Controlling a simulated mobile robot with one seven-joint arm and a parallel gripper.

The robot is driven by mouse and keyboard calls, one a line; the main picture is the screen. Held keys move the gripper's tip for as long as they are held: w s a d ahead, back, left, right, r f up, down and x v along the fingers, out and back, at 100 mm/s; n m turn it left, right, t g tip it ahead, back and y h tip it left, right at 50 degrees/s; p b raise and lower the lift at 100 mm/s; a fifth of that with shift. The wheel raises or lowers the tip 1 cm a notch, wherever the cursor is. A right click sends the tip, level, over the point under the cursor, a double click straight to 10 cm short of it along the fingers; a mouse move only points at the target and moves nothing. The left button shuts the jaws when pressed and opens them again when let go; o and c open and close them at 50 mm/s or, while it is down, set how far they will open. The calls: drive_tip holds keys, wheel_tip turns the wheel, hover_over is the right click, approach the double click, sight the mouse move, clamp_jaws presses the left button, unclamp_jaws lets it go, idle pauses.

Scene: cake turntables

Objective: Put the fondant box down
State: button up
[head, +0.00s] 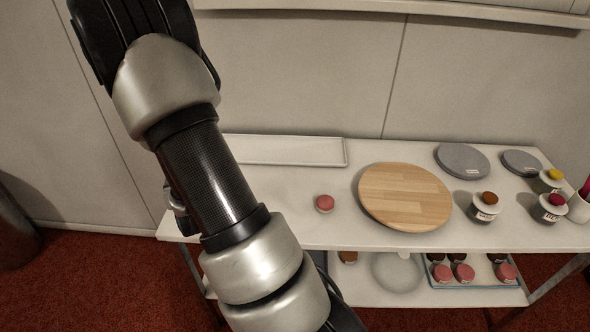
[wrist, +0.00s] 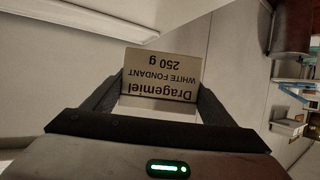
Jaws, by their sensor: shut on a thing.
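The fondant box (wrist: 160,74) is a small pale box with dark print reading "Dragemiel WHITE FONDANT 250 g", upside down in the wrist view. My gripper (wrist: 160,88) is shut on it, with one dark finger on each side. Behind the box the wrist view shows pale wall panels, so it appears held clear of any surface. In the head view my arm fills the left side, and the gripper and box cannot be made out there.
Bare tabletop shows around the pink-topped item.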

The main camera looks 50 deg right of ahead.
drive_tip(key=s+d+f+m+g+h+b, duration=0.25)
drive_tip(key=d+m+h+b, duration=0.2)
drive_tip(key=d, duration=0.65)
drive_tip(key=m+g+h+b, duration=0.3)
drive_tip(key=m+g+b, duration=0.2)
drive_tip(key=g+b, duration=0.15)
hover_over(294, 192)
drive_tip(key=w+a, duration=0.4)
drive_tip(key=w, duration=0.1)
drive_tip(key=f, duration=0.1)
drive_tip(key=shift+t, duration=0.4)
drive_tip(key=f+b, duration=0.2)
drive_tip(key=f, duration=0.3)
drive_tip(key=f+b, duration=0.2)
drive_tip(key=f, duration=0.3)
drive_tip(key=shift+s+d, duration=0.15)
drive_tip(key=shift+s, duration=0.05)
drive_tip(key=shift+f+b, duration=0.2)
drive_tip(key=shift+b, duration=0.15)
drive_tip(key=o, duration=1.3)
drive_tip(key=shift+c, duration=0.2)
